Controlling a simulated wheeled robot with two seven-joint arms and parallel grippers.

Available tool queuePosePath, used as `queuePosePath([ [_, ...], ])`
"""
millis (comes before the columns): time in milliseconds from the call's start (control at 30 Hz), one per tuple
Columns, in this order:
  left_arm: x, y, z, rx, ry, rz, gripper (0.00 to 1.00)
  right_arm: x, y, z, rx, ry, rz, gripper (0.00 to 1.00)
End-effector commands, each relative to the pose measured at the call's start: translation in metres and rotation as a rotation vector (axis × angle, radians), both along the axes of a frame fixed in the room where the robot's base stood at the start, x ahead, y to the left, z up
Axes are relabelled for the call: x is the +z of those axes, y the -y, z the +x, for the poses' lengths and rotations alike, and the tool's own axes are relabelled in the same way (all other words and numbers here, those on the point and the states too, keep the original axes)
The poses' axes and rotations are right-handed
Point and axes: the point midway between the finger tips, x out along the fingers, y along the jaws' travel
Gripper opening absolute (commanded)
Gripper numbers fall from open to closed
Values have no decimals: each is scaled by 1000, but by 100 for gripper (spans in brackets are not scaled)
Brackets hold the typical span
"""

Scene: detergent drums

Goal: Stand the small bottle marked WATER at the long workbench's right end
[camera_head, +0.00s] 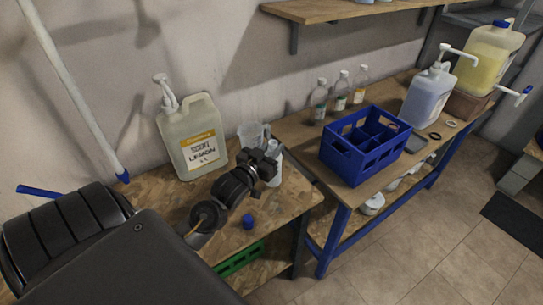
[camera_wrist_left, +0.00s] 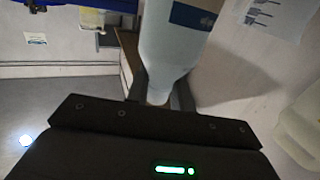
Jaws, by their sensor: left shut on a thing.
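My left gripper (camera_head: 266,160) is shut on a small pale bottle (camera_head: 275,172) over the right part of the chipboard table. In the left wrist view the bottle (camera_wrist_left: 172,50) stands out from between the fingers (camera_wrist_left: 158,92), with part of a blue label at the picture's top. Its lettering cannot be read, and I cannot tell if its base touches the table. The long workbench (camera_head: 292,133) with blue legs runs to the right. Three small bottles with white tops (camera_head: 320,104) stand at its wall side. My right gripper is not in view.
A blue divided crate (camera_head: 360,158) fills the workbench's near part. Toward its right end are a blue-liquid pump jug (camera_head: 424,101), dark and pale rings (camera_head: 435,135) and a yellow jug (camera_head: 484,62) on a brown box. The LEMON jug (camera_head: 190,140), a clear jug (camera_head: 248,134) and a blue cap (camera_head: 248,221) are near my arm.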

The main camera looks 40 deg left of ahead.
Motion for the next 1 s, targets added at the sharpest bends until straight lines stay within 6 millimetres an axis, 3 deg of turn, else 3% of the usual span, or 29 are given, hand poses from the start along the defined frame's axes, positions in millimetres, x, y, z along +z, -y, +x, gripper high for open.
queuePosePath([
  [133, -5, -4, 2, 0, -1, 0, 0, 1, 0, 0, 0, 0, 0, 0],
  [400, -35, -4, 2, -1, 0, -1, 0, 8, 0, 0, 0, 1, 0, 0],
  [767, -39, -4, 2, 0, 1, -1, 0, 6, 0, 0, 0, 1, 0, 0],
  [800, -41, -4, 2, 0, -1, -1, 25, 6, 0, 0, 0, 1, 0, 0],
  [933, -40, -4, 2, 0, -1, -1, 42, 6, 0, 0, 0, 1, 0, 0],
  [1000, -40, -4, 2, 0, -1, -1, 45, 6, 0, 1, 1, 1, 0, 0],
])
